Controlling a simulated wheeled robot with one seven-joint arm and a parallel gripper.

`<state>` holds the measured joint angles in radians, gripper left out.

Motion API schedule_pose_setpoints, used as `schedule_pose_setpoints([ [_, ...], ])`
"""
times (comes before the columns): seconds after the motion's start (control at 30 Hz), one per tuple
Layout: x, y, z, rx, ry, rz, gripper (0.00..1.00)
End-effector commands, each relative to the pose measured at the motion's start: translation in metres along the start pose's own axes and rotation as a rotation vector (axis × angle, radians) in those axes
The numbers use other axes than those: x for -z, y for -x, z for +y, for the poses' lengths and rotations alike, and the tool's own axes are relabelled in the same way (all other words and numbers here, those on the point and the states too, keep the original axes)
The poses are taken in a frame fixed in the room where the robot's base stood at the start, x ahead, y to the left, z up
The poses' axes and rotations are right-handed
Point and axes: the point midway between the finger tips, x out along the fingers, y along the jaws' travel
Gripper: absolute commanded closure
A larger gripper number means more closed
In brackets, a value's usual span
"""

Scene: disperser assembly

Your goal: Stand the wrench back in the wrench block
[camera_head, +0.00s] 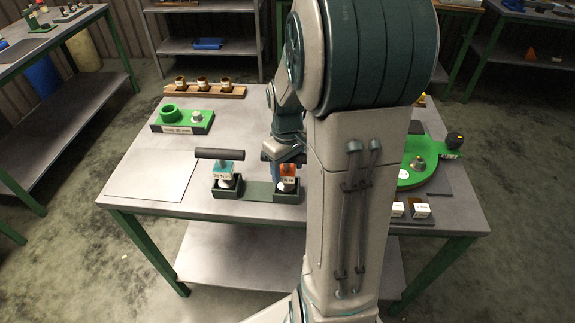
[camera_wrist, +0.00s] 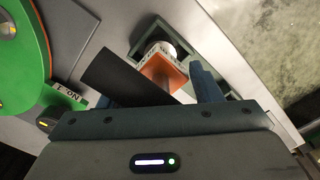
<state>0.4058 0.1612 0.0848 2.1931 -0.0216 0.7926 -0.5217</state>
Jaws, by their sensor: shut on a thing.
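The dark green wrench block (camera_head: 258,191) stands near the table's front edge, with a pocket at each end. A teal wrench (camera_head: 223,171) with a black T-handle stands upright in its left pocket. My gripper (camera_head: 290,158) is shut on an orange wrench (camera_head: 287,170) over the right pocket. In the wrist view, the wrench's black handle (camera_wrist: 118,76) lies across between my fingers, and its orange part (camera_wrist: 163,73) and pale lower end show at the block's pocket (camera_wrist: 195,46). I cannot tell whether it rests on the pocket floor. My arm hides part of the table.
A green fixture (camera_head: 183,121) and a wooden rack with several brass parts (camera_head: 205,90) stand at the back left. A green round fixture (camera_head: 415,170) and small white boxes (camera_head: 420,211) are on the right. A flat grey plate (camera_head: 150,173) lies on the left.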

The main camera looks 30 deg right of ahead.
Motion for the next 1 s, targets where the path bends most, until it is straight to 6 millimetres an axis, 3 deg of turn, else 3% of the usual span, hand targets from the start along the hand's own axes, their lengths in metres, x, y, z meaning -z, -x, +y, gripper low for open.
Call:
schedule_pose_setpoints([
  [0.33,0.001,-0.004,0.001,-0.002,0.0,0.003,0.78],
  [0.37,0.0,-0.003,0.0,-0.001,0.0,0.001,0.33],
  [0.4,0.0,-0.003,0.0,-0.001,0.0,0.001,0.22],
  [0.43,0.0,-0.003,0.0,-0.001,0.0,0.001,0.2],
  [0.77,0.0,0.001,0.0,-0.001,0.0,0.001,0.2],
  [0.87,0.001,0.011,0.001,-0.004,0.0,0.005,0.2],
  [1.0,0.001,0.04,0.001,-0.005,0.0,0.007,0.2],
])
